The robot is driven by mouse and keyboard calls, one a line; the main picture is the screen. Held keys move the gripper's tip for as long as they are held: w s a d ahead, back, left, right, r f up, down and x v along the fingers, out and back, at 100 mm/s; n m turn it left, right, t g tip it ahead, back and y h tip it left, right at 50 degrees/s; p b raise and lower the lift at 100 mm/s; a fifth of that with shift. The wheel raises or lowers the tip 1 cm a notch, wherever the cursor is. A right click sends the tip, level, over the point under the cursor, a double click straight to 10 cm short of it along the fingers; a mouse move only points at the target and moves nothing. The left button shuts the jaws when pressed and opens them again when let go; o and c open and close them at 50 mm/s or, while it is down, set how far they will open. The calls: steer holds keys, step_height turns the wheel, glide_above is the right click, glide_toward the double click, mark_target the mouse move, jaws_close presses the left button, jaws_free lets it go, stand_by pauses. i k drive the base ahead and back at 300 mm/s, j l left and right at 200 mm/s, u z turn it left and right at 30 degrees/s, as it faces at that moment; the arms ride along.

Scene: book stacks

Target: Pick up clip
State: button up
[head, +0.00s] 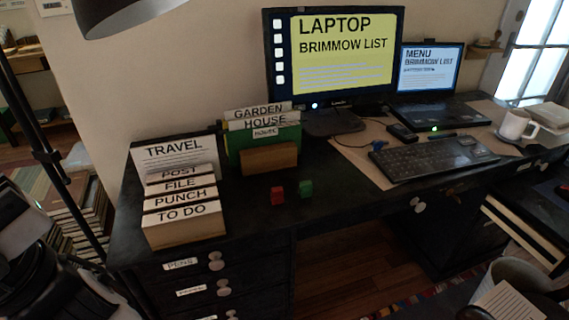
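Two small objects that look like clips stand on the dark desk (340,195), near its front edge. One is a red clip (277,193). The other is a green clip (306,188), just right of the red one with a small gap. Both are small in the picture, so their exact shape is hard to tell. Neither is covered by anything. Dark parts at the lower left seem to be my arm, but no gripper fingers can be made out there.
A file holder (185,232) with labelled cards stands left of the clips, and a wooden card box (270,158) behind them. A monitor (335,55), keyboard (433,157), laptop (430,75) and white mug (515,125) are further right. A lamp shade (125,14) hangs at the upper left.

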mark_target(306, 187)
steer(key=k+j+z, duration=0.15)
steer(key=j, duration=0.3)
steer(key=k+j+z, duration=0.2)
steer(key=j, duration=0.2)
steer(key=k+j+z, duration=0.15)
steer(key=j, duration=0.3)
steer(key=k+j+z, duration=0.2)
steer(key=j, duration=0.15)
steer(key=i+j, duration=0.15)
steer(key=i, duration=1.25)
steer(key=l+z, duration=0.05)
